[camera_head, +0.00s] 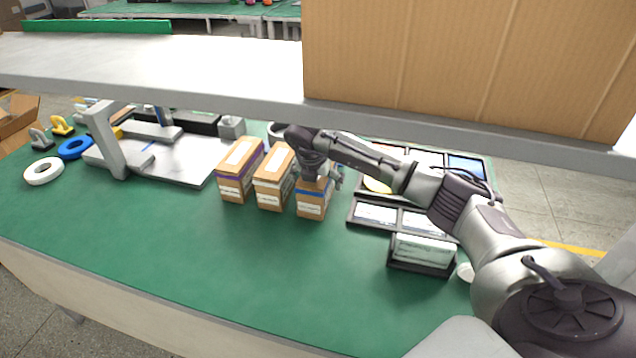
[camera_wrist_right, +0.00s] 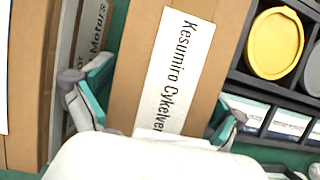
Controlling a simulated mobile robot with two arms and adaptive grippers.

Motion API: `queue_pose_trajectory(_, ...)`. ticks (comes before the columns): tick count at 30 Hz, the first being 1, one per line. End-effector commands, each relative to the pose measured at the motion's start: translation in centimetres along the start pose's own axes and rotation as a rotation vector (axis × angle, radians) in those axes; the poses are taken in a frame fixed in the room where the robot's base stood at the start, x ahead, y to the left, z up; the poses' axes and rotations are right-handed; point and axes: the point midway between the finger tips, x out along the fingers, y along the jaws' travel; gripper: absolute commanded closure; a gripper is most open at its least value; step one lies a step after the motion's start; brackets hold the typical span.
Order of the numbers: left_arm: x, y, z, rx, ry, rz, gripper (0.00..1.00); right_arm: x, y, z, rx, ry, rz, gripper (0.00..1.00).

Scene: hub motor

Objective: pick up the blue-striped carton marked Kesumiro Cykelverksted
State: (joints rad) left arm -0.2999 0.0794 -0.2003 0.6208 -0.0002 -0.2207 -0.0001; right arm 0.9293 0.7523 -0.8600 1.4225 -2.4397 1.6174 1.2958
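The blue-striped carton (camera_head: 311,206) stands on the green table, the rightmost of three cartons in a row. In the right wrist view its white label reads "Kesumiro Cykelver…" (camera_wrist_right: 175,70), with the rest hidden by the gripper body. My right gripper (camera_head: 318,178) points down over this carton and hides part of its top. In the wrist view the fingers of my right gripper (camera_wrist_right: 158,98) are spread on both sides of the carton, with a small gap seen at the left finger. My left gripper is not in view.
A brown carton (camera_head: 272,190) and a purple-striped carton (camera_head: 236,183) stand close on the left. A black compartment tray (camera_head: 352,217) lies to the right, holding a yellow round item (camera_wrist_right: 275,45). A shelf (camera_head: 200,75) with a large box (camera_head: 460,60) hangs over the table's back.

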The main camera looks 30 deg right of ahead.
Motion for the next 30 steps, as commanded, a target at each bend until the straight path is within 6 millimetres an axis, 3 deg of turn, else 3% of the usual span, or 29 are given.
queue_pose_trajectory(2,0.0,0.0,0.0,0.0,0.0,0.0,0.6,0.0,0.0,0.0,0.0,0.0,0.0,0.18)
queue_pose_trajectory(13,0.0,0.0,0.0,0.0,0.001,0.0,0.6,0.0,0.0,-0.1,-0.001,0.001,0.0,0.79)
queue_pose_trajectory(26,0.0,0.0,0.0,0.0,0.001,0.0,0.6,0.0,0.0,-0.1,-0.001,0.001,-0.001,0.83)
queue_pose_trajectory(30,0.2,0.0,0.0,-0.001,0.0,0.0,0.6,-1.0,0.1,0.4,0.0,-0.001,0.001,0.84)
